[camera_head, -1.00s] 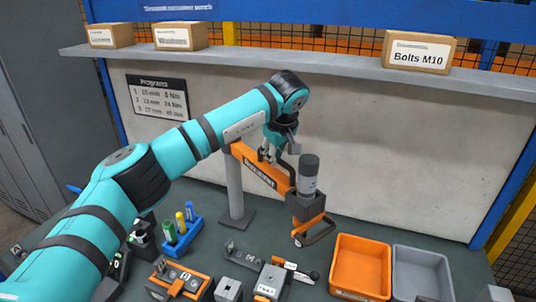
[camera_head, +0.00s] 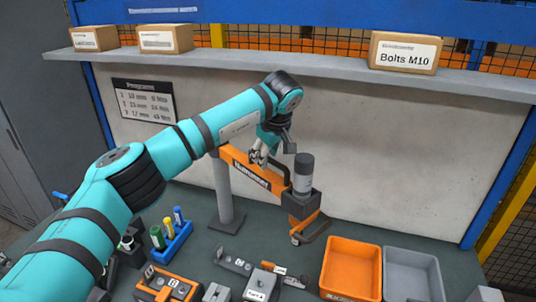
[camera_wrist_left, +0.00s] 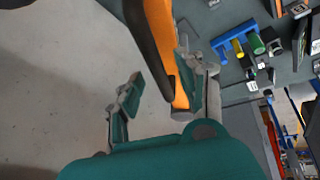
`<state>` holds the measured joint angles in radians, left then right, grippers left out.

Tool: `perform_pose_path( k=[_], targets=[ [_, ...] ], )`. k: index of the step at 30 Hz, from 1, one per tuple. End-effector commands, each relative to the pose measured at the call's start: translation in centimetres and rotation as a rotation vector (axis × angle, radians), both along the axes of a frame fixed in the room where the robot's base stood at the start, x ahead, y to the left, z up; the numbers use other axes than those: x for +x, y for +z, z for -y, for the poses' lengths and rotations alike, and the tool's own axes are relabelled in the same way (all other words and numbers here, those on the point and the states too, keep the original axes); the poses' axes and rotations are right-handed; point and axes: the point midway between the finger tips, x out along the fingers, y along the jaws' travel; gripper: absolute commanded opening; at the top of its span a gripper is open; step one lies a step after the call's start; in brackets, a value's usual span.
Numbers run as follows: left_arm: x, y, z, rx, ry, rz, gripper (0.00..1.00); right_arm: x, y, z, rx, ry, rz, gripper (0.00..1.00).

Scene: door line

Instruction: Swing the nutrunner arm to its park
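The orange nutrunner arm (camera_head: 250,168) reaches from a grey post (camera_head: 224,190) on the bench toward the front right. A grey and black nutrunner (camera_head: 303,178) stands upright in the holder at its end. A dark handle bar runs along the arm. My left gripper (camera_head: 270,150) is over the middle of the arm. In the left wrist view its fingers (camera_wrist_left: 160,88) are apart, with the orange arm (camera_wrist_left: 160,25) and dark handle (camera_wrist_left: 145,40) between them, nearer the right finger. Contact cannot be told. My right gripper is in neither view. No park marking is clearly visible.
An orange bin (camera_head: 350,268) and a grey bin (camera_head: 412,275) stand right of the nutrunner. Fixtures (camera_head: 170,285) and a blue rack (camera_head: 172,240) with coloured sockets are in front. A shelf (camera_head: 300,72) with boxes runs above. A pale panel (camera_head: 400,160) closes the back.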

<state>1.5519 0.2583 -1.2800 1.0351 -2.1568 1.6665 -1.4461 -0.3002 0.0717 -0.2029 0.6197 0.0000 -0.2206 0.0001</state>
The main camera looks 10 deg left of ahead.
Motion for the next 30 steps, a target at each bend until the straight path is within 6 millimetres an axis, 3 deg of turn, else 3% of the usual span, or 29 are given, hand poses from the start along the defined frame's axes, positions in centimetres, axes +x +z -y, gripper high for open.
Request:
perform_pose_path(
  k=[8,22,30],
  targets=[
    [-0.2,0.6,0.2,-0.001,-0.001,0.000,0.38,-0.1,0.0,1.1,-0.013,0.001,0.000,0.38],
    [-3.4,8.7,2.0,0.000,-0.001,0.004,0.38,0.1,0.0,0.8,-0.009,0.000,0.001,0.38],
    [-4.3,10.8,2.5,0.000,0.000,0.000,0.38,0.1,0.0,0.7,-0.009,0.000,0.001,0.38]
  ],
)
